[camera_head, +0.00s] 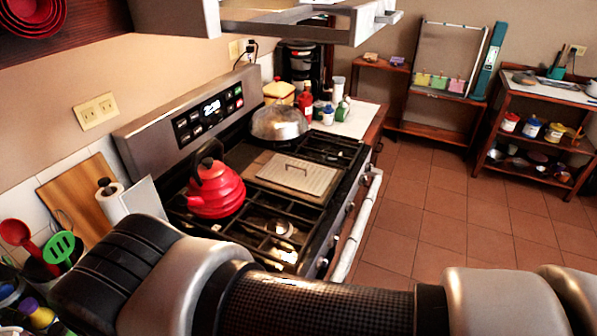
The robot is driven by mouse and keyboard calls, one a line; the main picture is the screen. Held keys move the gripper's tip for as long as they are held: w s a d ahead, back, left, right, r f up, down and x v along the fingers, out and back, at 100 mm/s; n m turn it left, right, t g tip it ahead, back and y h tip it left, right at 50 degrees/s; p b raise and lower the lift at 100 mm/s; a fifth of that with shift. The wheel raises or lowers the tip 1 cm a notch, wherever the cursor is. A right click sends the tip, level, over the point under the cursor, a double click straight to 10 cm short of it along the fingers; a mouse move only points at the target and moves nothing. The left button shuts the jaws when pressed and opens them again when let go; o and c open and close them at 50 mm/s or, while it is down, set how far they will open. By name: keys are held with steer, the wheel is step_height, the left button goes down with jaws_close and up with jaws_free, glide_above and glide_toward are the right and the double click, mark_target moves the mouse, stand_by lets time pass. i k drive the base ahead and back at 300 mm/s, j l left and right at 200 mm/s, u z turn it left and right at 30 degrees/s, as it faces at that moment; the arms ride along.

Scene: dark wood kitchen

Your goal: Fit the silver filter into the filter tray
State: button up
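A flat rectangular silver-beige panel with a handle (300,176), which looks like the filter, lies on the stove grates (262,238). It sits between the red kettle and the domed metal lid. Above the stove, at the top of the picture, a silver frame (335,22) with open gaps juts from the range hood (172,17); it looks like the filter tray. The frame's top is cut off by the picture edge. My arm crosses the bottom of the picture, in front of the stove. My gripper is not in view, and nothing is seen touching the panel.
A red kettle (215,190) stands left of the panel, and a domed metal lid (279,124) is behind it. Utensils (60,247) and a paper roll (113,201) crowd the left counter. The tiled floor (440,205) on the right is clear.

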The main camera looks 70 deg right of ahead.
mark_target(367, 20)
steer(key=l+z, duration=0.1)
steer(key=z, duration=1.95)
steer(key=l+z, duration=0.2)
steer(key=i+l, duration=0.1)
steer(key=l, duration=0.2)
steer(key=i+l, duration=0.15)
steer(key=l, duration=0.15)
steer(key=u, duration=0.65)
steer(key=i+l+u, duration=0.2)
steer(key=l+u, duration=0.2)
steer(key=i+l+u, duration=0.15)
steer(key=l+u, duration=0.7)
steer(key=l, duration=0.15)
steer(key=l+u, duration=0.45)
steer(key=l, duration=0.6)
steer(key=k+l, duration=0.15)
steer(key=l, duration=0.4)
